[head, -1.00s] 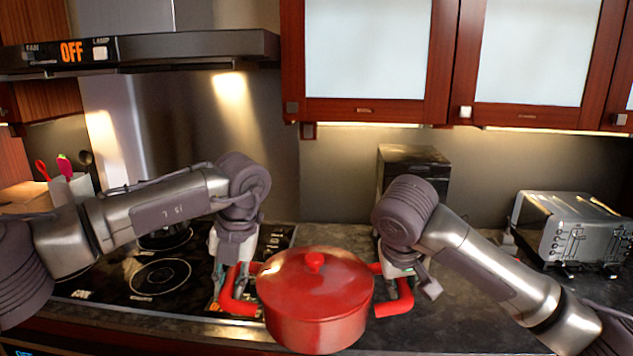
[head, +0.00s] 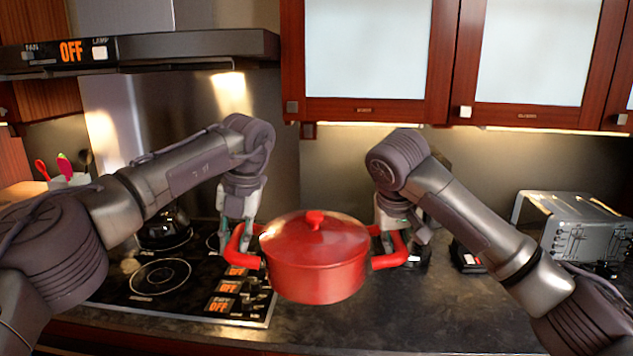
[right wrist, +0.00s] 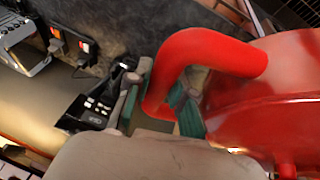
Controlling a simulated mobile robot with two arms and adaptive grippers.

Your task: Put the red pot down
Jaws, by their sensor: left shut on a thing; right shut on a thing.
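The red pot (head: 315,275), with its lid on and a red knob on top, is in the middle of the head view. It looks raised above the counter and roughly level. My left gripper (head: 238,245) is shut on the pot's left handle. My right gripper (head: 392,240) is shut on the pot's right handle. In the right wrist view the green-padded fingers (right wrist: 160,112) close around the red handle (right wrist: 190,55), with the pot (right wrist: 275,95) at the right. The pot's underside is hidden.
A black cooktop (head: 165,285) with burners lies at the left, and a kettle (head: 165,225) stands at its back. The dark counter (head: 440,310) is clear in front and to the right. A silver toaster (head: 575,225) stands at the right. The range hood (head: 150,50) and cabinets (head: 370,60) hang above.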

